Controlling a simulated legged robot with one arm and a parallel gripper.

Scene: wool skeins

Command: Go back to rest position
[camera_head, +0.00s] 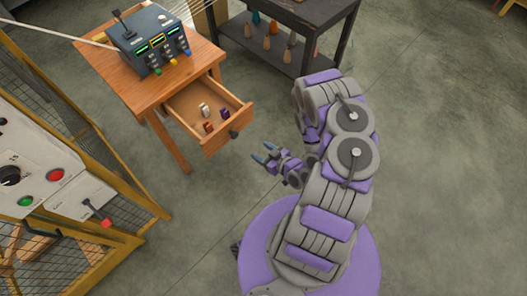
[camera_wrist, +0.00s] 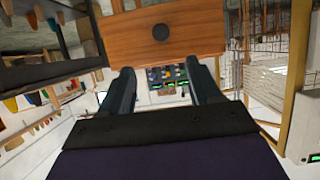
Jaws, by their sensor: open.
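My gripper (camera_head: 265,154) is open and empty in the head view, just right of and below the front of the open drawer. My arm is folded back above my purple base. In the wrist view my gripper (camera_wrist: 157,88) shows two dark fingers spread apart with nothing between them. Beyond the fingers is a wooden panel with a dark round knob (camera_wrist: 160,33), apart from them.
A wooden table (camera_head: 100,72) with a dark control box (camera_head: 150,38) stands at upper left. Its drawer (camera_head: 226,143) is pulled out and holds several small pieces. A dark shelf (camera_head: 325,17) stands behind. A yellow-framed cage with a control panel (camera_head: 75,192) is at left. The floor at right is clear.

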